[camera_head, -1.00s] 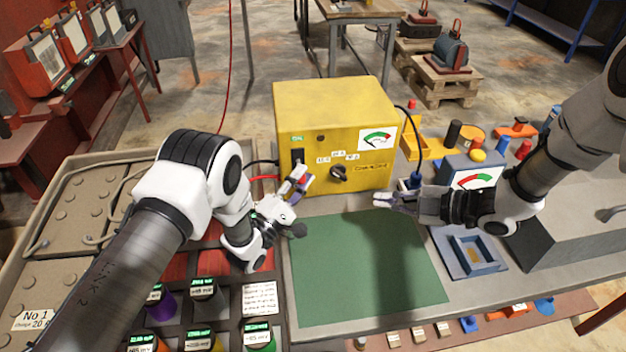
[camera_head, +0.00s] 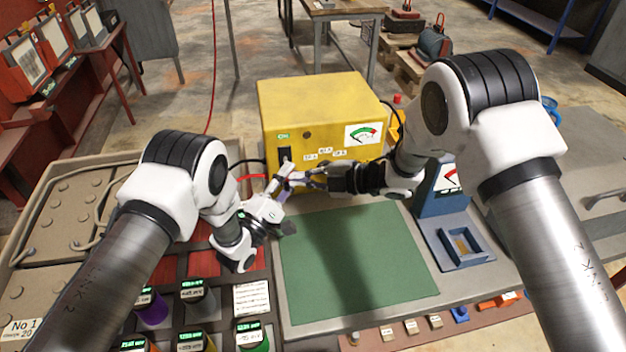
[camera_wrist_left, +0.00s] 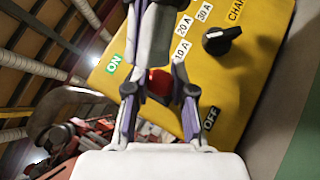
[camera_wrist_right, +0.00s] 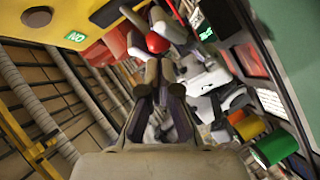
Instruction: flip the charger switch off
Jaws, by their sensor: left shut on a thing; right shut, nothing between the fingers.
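The yellow charger (camera_head: 320,105) stands at the back of the bench, with a black switch plate (camera_head: 284,155) under its green ON label (camera_head: 283,136). In the left wrist view a red knob (camera_wrist_left: 159,82) sits between the ON label (camera_wrist_left: 113,63) and the OFF label (camera_wrist_left: 209,118). My left gripper (camera_head: 278,186) is at the switch, its fingers closed around the red knob. My right gripper (camera_head: 300,177) is shut and empty, its tips close to the left fingers. The red knob (camera_wrist_right: 157,42) shows just beyond the right fingertips; whether they touch is unclear. The lever's tilt is hidden.
A green mat (camera_head: 355,258) lies bare in front of the charger. A blue tester (camera_head: 445,190) stands to its right. Several coloured cylinders sit in a dark rack (camera_head: 215,315) at the front left. A red cable (camera_head: 252,177) runs beside the charger's left side.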

